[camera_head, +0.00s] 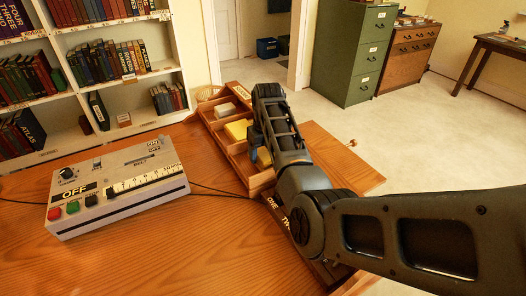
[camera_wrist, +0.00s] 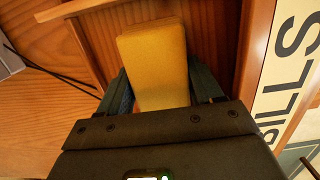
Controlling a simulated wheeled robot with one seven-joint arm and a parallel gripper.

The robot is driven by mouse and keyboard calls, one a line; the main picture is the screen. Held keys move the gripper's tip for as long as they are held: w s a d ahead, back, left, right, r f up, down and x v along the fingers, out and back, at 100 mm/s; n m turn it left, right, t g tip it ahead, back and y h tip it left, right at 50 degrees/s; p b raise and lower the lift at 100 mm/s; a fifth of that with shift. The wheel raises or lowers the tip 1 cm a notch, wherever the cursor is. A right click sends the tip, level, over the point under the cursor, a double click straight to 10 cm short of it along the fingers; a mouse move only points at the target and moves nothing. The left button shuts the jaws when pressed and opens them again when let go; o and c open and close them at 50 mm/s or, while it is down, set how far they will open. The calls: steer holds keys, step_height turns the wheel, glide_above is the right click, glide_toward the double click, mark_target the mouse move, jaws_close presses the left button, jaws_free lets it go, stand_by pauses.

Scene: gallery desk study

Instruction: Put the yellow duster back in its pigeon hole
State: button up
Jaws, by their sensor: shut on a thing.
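The yellow duster (camera_wrist: 155,62) is a flat, rounded block between the two dark fingers of my gripper (camera_wrist: 163,88) in the wrist view. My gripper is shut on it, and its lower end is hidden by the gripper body. The wooden pigeon-hole rack (camera_head: 242,176) stands on the desk in the head view, divided into compartments. My gripper is down at the rack, its fingers mostly hidden behind my arm. Two yellow patches show beside it there; I cannot tell which is the held duster. Wooden walls lie around the duster in the wrist view; whether it touches the floor is unclear.
A blue thing (camera_wrist: 126,100) shows beside the left finger.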

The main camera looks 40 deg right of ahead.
mark_target(265, 153)
steer(key=o, duration=0.7)
steer(key=shift+f, duration=0.1)
steer(key=r, duration=0.4)
steer(key=s+r, duration=0.1)
steer(key=r, duration=0.7)
steer(key=shift+s+a+r+b, duration=0.1)
steer(key=shift+s+a+b, duration=0.1)
steer(key=shift+b, duration=0.2)
